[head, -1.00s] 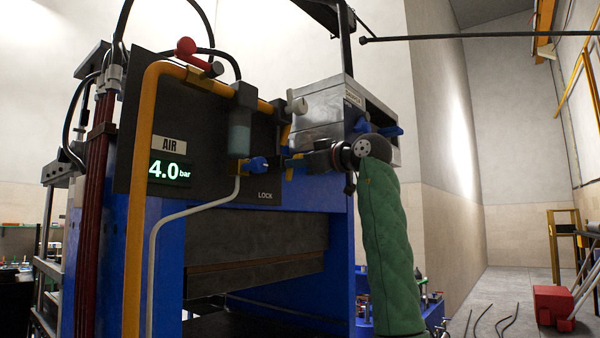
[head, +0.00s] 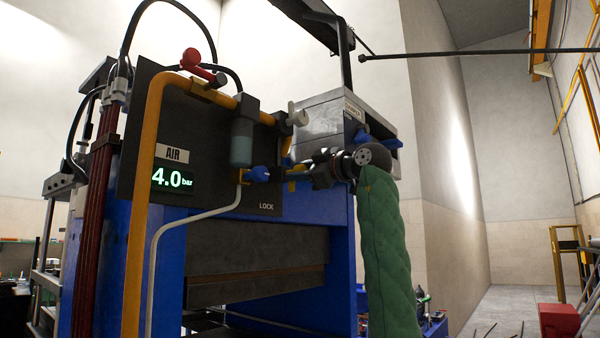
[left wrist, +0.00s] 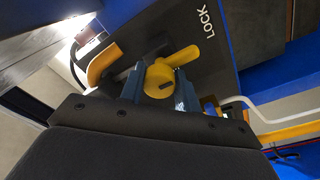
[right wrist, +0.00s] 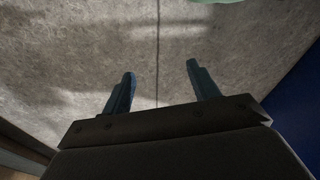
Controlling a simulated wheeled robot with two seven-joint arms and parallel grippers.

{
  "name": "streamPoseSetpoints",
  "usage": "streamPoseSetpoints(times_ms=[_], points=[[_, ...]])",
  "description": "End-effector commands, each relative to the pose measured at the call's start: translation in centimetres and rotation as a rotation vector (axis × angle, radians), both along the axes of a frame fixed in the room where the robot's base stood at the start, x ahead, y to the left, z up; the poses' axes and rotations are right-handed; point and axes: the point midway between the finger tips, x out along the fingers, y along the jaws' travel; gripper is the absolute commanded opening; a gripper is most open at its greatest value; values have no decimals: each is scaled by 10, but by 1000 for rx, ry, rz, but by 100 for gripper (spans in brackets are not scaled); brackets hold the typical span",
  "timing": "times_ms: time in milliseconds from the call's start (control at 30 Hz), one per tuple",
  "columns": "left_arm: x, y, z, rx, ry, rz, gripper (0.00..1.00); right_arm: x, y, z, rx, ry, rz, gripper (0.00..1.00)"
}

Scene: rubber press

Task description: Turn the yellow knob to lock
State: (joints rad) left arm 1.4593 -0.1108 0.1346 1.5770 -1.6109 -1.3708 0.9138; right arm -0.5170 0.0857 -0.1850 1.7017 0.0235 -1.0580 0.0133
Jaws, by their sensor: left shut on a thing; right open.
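The yellow knob (left wrist: 160,86) is on the dark panel (left wrist: 245,50), seen in the left wrist view with a yellow bar (left wrist: 185,56) sticking out toward the LOCK lettering (left wrist: 206,22). My left gripper (left wrist: 159,78) is shut on the knob, with one blue-grey finger on either side of it. In the head view my left gripper (head: 300,173) is at the panel's right edge, beside the LOCK label (head: 266,206). There the gripper largely hides the knob. My right gripper (right wrist: 160,82) is open and empty, over grey floor in the right wrist view.
The panel carries a yellow pipe (head: 143,200), a red-tipped lever (head: 192,59), a blue fitting (head: 257,174) and a display (head: 172,179) reading 4.0 bar. A grey metal box (head: 325,120) stands just above my left gripper.

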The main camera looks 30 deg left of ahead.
Motion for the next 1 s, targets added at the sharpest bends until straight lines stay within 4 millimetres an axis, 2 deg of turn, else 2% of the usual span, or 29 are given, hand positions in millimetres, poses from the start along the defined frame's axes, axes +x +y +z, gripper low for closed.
streamPoseSetpoints(times_ms=[200, 233, 300, 600, 767, 833, 1000], points=[[2, -1, -3, -3, 3, -3, 9, -1, 0, -1, 0, 1, 0, 60], [2, -1, -3, -3, 3, -3, 38, -1, 0, -1, 0, 1, 0, 60], [2, -1, -3, -3, 3, -3, 52, -1, 0, -1, 0, 2, 0, 60], [1, -1, -1, -1, 2, -1, 52, 0, 0, -1, 0, 1, 0, 60], [1, -8, -3, -1, 2, -1, 52, 0, 0, 0, -2, 11, 1, 60], [0, -14, -4, -1, 3, -1, 52, 11, 4, 20, 5, -5, 0, 60], [0, -36, -6, 0, 3, -3, 52, 20, 10, 50, 12, -9, 1, 60]])
